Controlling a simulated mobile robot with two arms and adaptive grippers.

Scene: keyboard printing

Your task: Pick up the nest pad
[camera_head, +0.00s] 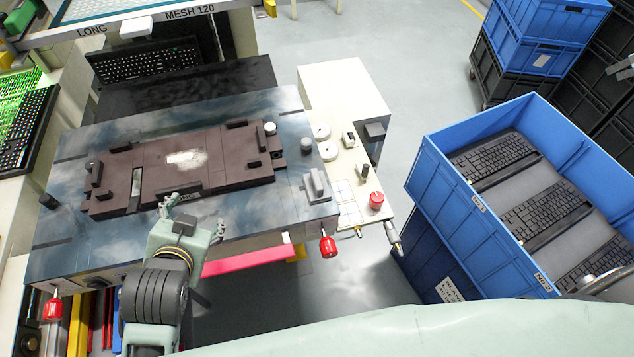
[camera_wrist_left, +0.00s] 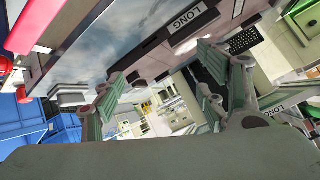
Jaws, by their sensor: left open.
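The nest pad (camera_head: 215,177) is a flat dark brown plate with small raised blocks along its edges. It lies on the shiny machine table in the head view, with a whitish patch near its middle. Its front edge with a "LONG" label shows in the left wrist view (camera_wrist_left: 188,22). My left gripper (camera_head: 192,214) is at the pad's front edge, near the label, open and empty. In the left wrist view its fingers (camera_wrist_left: 160,72) are spread apart, with the pad's edge just beyond them. Whether a finger touches the pad cannot be told. My right gripper is not in view.
The machine table (camera_head: 265,215) has a red knob (camera_head: 328,246) at its front right. A cream control panel (camera_head: 345,185) adjoins it on the right. A blue crate (camera_head: 450,215) with several keyboards stands further right. A screen frame (camera_head: 130,27) overhangs the back.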

